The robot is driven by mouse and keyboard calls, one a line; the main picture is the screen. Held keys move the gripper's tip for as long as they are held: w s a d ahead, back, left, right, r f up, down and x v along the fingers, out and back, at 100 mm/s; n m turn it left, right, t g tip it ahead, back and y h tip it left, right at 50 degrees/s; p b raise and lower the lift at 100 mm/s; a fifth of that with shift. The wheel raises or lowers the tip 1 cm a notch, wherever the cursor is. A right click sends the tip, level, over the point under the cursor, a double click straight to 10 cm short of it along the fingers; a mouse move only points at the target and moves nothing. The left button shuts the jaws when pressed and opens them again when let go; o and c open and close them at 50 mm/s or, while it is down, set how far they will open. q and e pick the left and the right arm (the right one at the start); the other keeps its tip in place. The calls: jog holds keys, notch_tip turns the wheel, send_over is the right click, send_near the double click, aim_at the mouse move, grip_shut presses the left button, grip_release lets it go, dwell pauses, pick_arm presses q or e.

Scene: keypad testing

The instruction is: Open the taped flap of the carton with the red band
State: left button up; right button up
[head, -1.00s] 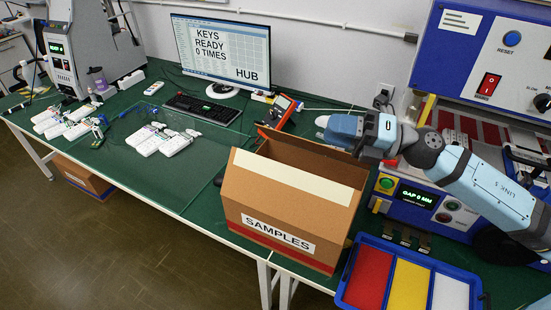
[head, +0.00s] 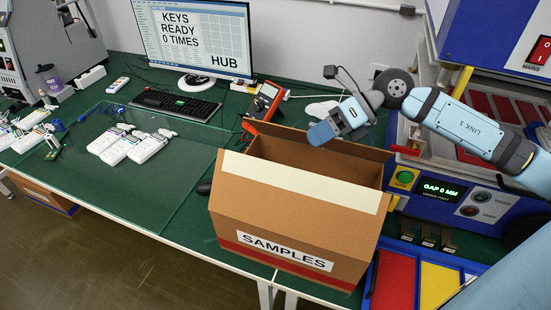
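The brown carton (head: 225,225) stands near the table's front edge, with a "SAMPLES" label and a red band (head: 245,253) low on its front. Its top shows an opening with a dark inside. A pale tape strip (head: 300,180) runs along the upper edge of the tan front panel (head: 290,212); I cannot tell whether this panel is a folded flap or the wall. My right gripper (head: 323,132) is above the carton's back rim, its blue tips pointing down-left. I see no gap between the tips and nothing held, but their opening is unclear. My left gripper is not in view.
A red-framed meter (head: 263,103) stands behind the carton. A blue machine (head: 440,190) and a tray with red and yellow compartments (head: 395,280) are at the right. White remotes (head: 147,148) lie on a clear mat (head: 180,180) at the left. A monitor (head: 195,40) and keyboard (head: 176,104) are behind.

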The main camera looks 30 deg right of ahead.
jog(key=p+x, duration=0.1)
jog(key=x, duration=0.9)
jog(key=shift+a, duration=0.2)
jog(key=shift+w+f, duration=0.1)
jog(key=shift+f, duration=0.05)
grip_shut()
